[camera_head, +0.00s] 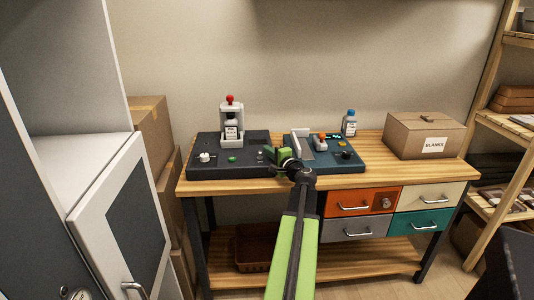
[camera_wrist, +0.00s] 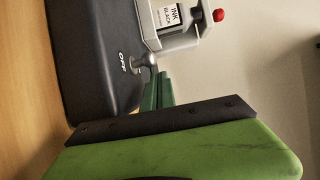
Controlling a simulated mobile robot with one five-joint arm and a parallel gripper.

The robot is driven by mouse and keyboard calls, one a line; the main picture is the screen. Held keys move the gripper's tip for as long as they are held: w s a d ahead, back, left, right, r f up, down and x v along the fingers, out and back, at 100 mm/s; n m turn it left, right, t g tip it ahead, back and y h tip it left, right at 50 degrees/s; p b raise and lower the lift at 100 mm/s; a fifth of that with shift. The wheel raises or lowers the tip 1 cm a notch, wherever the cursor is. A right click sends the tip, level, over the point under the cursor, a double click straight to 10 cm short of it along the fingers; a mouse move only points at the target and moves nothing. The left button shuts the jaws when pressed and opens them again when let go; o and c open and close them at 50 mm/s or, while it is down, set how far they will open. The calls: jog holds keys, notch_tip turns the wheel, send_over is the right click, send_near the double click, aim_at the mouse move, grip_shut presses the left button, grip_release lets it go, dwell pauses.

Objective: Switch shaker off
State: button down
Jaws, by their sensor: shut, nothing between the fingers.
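The shaker is a dark unit (camera_head: 205,152) on the left of the bench, with a pale clamp frame (camera_head: 238,113) holding a bottle labelled ink black (camera_wrist: 167,15) under a red knob (camera_wrist: 218,15). In the wrist view, which is turned sideways, a metal toggle switch (camera_wrist: 142,62) stands on the dark base beside the word OFF. My gripper (camera_head: 275,154) is shut and empty at the shaker's right front. Its green fingertips (camera_wrist: 160,84) are right by the toggle; I cannot tell whether they touch it.
A second dark unit (camera_head: 350,163) with a pale upright part stands to the right, partly behind my arm. A bottle with a blue cap (camera_head: 349,124) and a cardboard box marked blanks (camera_head: 420,138) are further right. Drawers (camera_head: 358,202) sit under the wooden top.

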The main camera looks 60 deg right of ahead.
jog(key=shift+s+d+r, duration=0.1)
jog(key=shift+d+r, duration=0.1)
jog(key=shift+d, duration=0.35)
jog(key=shift+s+d+r, duration=0.1)
jog(key=shift+d+r, duration=0.05)
jog(key=shift+d, duration=0.4)
jog(key=shift+s+a+f, duration=0.15)
jog(key=shift+s+f, duration=0.2)
jog(key=shift+s, duration=0.3)
jog(key=s+a+b, duration=0.1)
jog(key=s, duration=0.1)
jog(key=s+a+f, duration=0.1)
jog(key=s, duration=0.2)
jog(key=s+a+f+b, duration=0.1)
jog(key=s+a, duration=0.1)
jog(key=shift+s+f+b, duration=0.1)
jog(key=shift+s+b, duration=0.2)
